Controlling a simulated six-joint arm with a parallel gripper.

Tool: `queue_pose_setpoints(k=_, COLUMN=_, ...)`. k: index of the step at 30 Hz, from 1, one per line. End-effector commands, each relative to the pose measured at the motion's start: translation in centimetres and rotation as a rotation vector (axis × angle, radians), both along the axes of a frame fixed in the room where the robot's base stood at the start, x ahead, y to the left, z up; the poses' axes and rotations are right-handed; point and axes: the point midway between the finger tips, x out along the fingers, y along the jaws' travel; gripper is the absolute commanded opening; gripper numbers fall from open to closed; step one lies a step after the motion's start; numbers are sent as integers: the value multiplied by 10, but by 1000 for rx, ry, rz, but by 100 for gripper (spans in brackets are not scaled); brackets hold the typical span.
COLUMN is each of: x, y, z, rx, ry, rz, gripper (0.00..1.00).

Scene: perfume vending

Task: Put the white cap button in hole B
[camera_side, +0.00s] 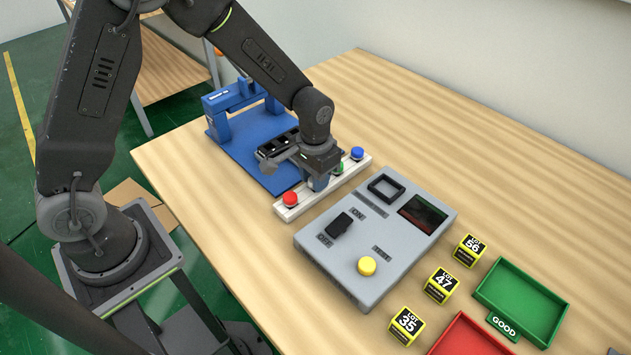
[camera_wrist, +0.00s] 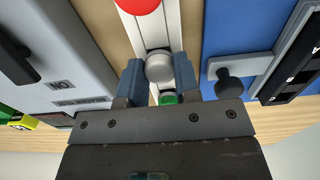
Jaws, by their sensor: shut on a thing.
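The white cap button (camera_wrist: 159,66) sits between the two blue fingers of my gripper (camera_wrist: 158,76) in the wrist view. The fingers are shut on it, over the white rail (camera_wrist: 149,30). I cannot tell whether the button still rests in the rail. In the side view my gripper (camera_side: 317,184) points down at the rail (camera_side: 292,209), between the red button (camera_side: 290,198) and the blue button (camera_side: 357,153), and it hides the white button. A green button (camera_side: 338,168) shows partly behind it. I cannot make out a hole marked B.
A grey control panel (camera_side: 400,262) with a black switch (camera_side: 341,224) and yellow button (camera_side: 367,265) lies right of the rail. A blue fixture (camera_side: 228,153) stands behind. Lot cubes (camera_side: 441,285), a green tray (camera_side: 520,300) and a red tray (camera_side: 467,339) are at front right.

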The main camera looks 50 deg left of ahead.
Motion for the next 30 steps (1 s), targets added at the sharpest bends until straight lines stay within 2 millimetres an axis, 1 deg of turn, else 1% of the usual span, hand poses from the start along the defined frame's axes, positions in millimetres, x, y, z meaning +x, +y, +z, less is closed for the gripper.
queue_pose_setpoints(k=7, x=0, y=0, z=4, rx=0, ry=-1, rz=0, gripper=13)
queue_pose_setpoints(k=30, x=1, y=0, z=41, rx=0, ry=-2, rz=0, gripper=13)
